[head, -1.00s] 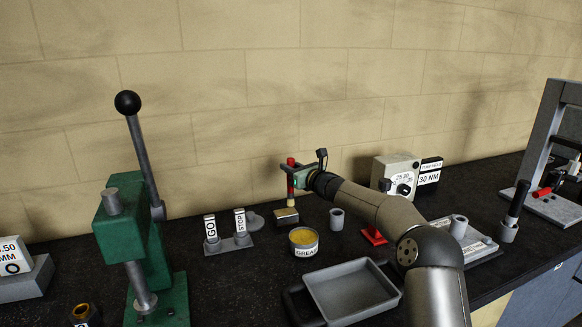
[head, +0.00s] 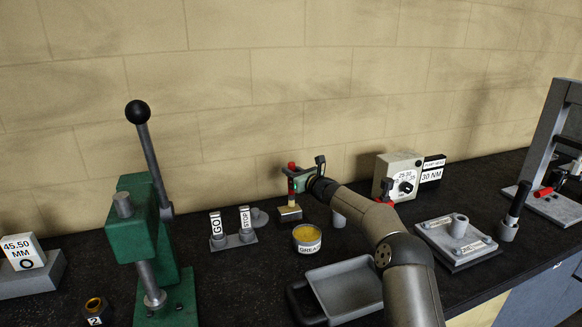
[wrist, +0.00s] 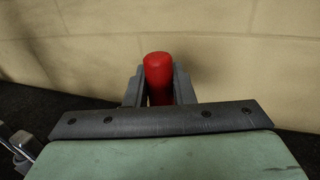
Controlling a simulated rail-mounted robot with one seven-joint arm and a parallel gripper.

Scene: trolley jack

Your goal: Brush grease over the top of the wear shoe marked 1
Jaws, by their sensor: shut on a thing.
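My gripper (head: 292,182) is shut on the red handle of a brush (wrist: 159,78), which it holds upright. In the head view the brush's pale bristles point down, just above or touching the top of a small dark block with a tan top (head: 289,214); I cannot tell which. No mark 1 is readable on that block, so I cannot confirm it is the wear shoe. The open grease tin (head: 306,238), full of yellow grease, stands just in front and right of the block. The wrist view shows only the handle between the fingers; the bristles are hidden.
GO and STOP stands (head: 232,232) are left of the block. A green press (head: 150,245) and a brass part marked 2 (head: 95,310) are further left. A grey tray (head: 345,290) lies in front. A torque tester (head: 398,178) and a fixture plate (head: 457,240) are right.

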